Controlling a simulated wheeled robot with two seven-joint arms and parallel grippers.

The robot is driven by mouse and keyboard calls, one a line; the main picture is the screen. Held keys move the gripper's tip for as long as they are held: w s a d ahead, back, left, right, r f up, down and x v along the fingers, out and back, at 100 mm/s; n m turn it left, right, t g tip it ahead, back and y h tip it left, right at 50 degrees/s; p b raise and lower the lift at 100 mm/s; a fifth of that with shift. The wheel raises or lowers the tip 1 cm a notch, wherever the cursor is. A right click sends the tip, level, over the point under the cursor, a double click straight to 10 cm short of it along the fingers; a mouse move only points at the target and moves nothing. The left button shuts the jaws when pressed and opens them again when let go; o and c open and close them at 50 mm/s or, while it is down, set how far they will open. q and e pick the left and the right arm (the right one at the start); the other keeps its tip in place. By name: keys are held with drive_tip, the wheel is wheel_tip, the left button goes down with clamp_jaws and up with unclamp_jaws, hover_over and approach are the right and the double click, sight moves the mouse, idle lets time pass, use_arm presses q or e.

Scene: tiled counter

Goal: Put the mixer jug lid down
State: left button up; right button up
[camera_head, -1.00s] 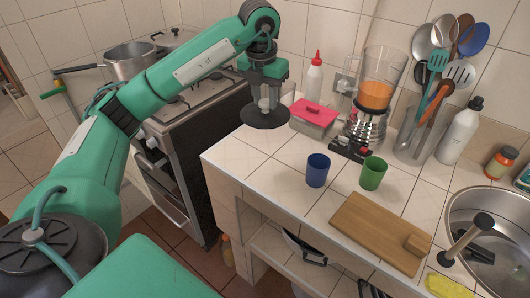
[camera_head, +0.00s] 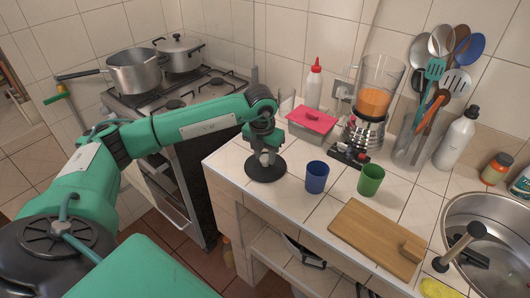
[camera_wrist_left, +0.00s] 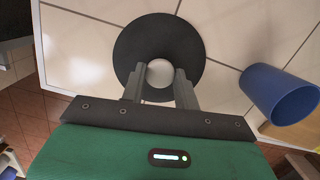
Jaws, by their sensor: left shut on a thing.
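The mixer jug lid (camera_head: 265,172) is a black disc with a pale round knob. My left gripper (camera_head: 265,158) is shut on its knob from above. The lid is at the left end of the tiled counter, low over or on the tiles; I cannot tell whether it touches them. In the left wrist view the lid (camera_wrist_left: 190,38) lies flat below the gripper (camera_wrist_left: 160,82), with the knob between the two fingers. The mixer (camera_head: 366,118) stands farther back, its clear jug open at the top with orange contents. My right gripper is not in view.
A blue cup (camera_head: 316,177) stands just right of the lid, also in the left wrist view (camera_wrist_left: 281,93). A green cup (camera_head: 371,180), a red-lidded box (camera_head: 310,122) and a cutting board (camera_head: 372,238) are farther right or behind. The counter's left edge is close to the lid.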

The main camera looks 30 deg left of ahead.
sight(265, 159)
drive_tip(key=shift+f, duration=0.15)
use_arm(q)
drive_tip(key=shift+f, duration=0.2)
drive_tip(key=o, duration=1)
drive_tip(key=shift+r, duration=0.1)
drive_tip(key=shift+c, duration=0.2)
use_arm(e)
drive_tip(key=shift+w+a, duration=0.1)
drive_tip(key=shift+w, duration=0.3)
use_arm(q)
drive_tip(key=shift+r, duration=0.25)
drive_tip(key=r, duration=0.2)
drive_tip(key=r+b, duration=0.1)
drive_tip(key=r, duration=0.1)
drive_tip(key=shift+s+d+r, duration=0.1)
drive_tip(key=shift+s+r, duration=0.1)
wheel_tip(265, 159, up, 7)
drive_tip(key=s+b, duration=0.1)
drive_tip(key=shift+r+b, duration=0.15)
drive_tip(key=shift+b, duration=0.15)
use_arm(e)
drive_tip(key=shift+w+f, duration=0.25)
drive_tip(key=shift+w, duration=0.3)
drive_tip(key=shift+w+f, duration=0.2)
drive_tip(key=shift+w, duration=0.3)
